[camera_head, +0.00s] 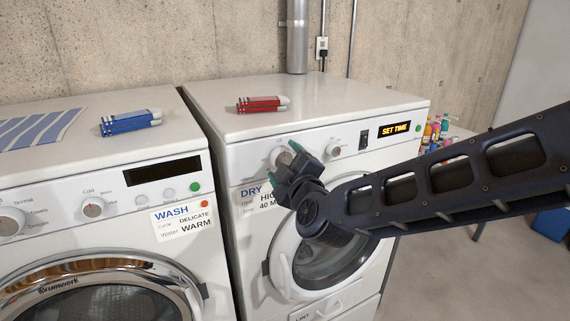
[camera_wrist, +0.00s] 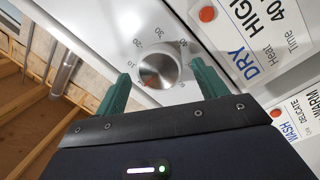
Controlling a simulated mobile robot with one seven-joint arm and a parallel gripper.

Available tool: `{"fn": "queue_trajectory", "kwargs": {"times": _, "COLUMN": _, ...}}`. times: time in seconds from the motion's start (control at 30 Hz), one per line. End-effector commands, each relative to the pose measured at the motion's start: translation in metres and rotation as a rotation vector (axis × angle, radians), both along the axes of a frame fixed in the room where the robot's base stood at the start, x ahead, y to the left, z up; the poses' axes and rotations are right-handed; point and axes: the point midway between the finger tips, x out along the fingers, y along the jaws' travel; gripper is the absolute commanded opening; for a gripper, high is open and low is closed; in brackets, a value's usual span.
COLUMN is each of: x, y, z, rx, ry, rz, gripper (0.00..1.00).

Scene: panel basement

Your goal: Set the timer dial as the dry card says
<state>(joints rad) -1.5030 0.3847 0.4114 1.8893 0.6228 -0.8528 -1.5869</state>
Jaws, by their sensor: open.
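The timer dial (camera_head: 279,155) is a round knob at the left of the dryer's panel. In the wrist view the silver dial (camera_wrist: 158,70) has a ring of numbers including 20, 30 and 40; its exact setting is too small to read. My gripper (camera_head: 283,161) is open, with green fingertips on either side of the dial and gaps between them and it. The dry card (camera_head: 249,191) is partly hidden by my gripper; in the wrist view this card (camera_wrist: 262,35) reads DRY, HIGH heat and a time beginning with 40. The dryer's display (camera_head: 395,129) reads SET TIME.
A second knob (camera_head: 333,149) and a black switch (camera_head: 364,139) sit right of the dial. The washer (camera_head: 165,113) with its WASH card (camera_head: 184,221) stands at left. Several bottles (camera_head: 440,130) stand beyond the dryer.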

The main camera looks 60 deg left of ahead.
Motion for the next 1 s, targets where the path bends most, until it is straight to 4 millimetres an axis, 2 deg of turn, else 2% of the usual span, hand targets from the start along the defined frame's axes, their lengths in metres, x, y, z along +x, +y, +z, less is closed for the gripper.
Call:
{"fn": "queue_trajectory", "kwargs": {"times": 0.23, "x": 0.0002, "y": 0.0004, "z": -0.0002, "rx": 0.000, "ry": 0.000, "rz": 0.000, "gripper": 0.72}}
{"fn": "queue_trajectory", "kwargs": {"times": 0.47, "x": 0.0002, "y": 0.0003, "z": -0.0002, "rx": 0.000, "ry": 0.000, "rz": 0.000, "gripper": 0.27}}
{"fn": "queue_trajectory", "kwargs": {"times": 0.77, "x": 0.0005, "y": 0.0002, "z": 0.0001, "rx": -0.001, "ry": 0.029, "rz": 0.000, "gripper": 0.27}}
{"fn": "queue_trajectory", "kwargs": {"times": 1.0, "x": 0.0002, "y": 0.0002, "z": 0.0007, "rx": -0.001, "ry": 0.155, "rz": 0.000, "gripper": 0.27}}
